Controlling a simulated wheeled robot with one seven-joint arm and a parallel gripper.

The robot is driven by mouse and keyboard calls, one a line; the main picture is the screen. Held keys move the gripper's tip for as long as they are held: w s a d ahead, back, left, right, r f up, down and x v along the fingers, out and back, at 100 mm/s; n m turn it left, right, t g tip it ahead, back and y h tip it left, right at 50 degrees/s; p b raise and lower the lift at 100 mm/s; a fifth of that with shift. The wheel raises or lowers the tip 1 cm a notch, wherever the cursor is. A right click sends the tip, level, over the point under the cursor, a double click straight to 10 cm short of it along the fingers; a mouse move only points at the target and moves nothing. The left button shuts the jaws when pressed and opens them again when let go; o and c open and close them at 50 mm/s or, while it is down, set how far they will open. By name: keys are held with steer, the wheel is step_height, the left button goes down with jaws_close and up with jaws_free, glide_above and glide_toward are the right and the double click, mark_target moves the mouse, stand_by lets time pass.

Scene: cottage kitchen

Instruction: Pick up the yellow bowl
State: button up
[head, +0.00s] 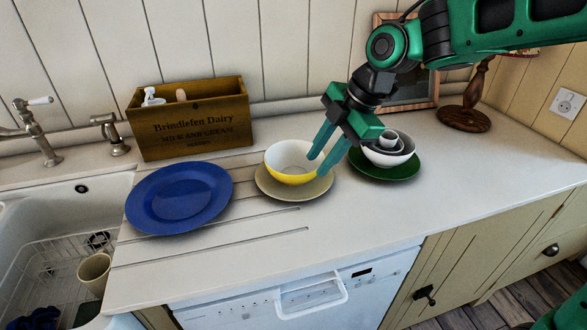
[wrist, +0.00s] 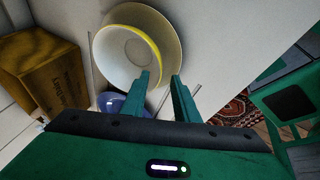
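The yellow bowl (head: 290,178), yellow outside and white inside, stands upright on a beige plate (head: 316,190) in the middle of the counter. My gripper (head: 322,162) is open at the bowl's right side in the head view. One finger overlaps the inside of the bowl and the other is in front of its right outer side. In the wrist view, the bowl (wrist: 126,60) lies beyond the fingertips of my gripper (wrist: 160,80), and its rim appears near the gap between them. Whether a finger touches the bowl cannot be told.
A blue plate (head: 180,196) lies left of the bowl. A green plate (head: 398,172) with stacked white bowls (head: 376,156) is close on the right. A wooden box (head: 192,120) stands behind. A sink (head: 20,215) is at the left.

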mark_target(309, 174)
steer(key=shift+x, duration=3.1)
steer(key=shift+w, duration=0.1)
jaws_close()
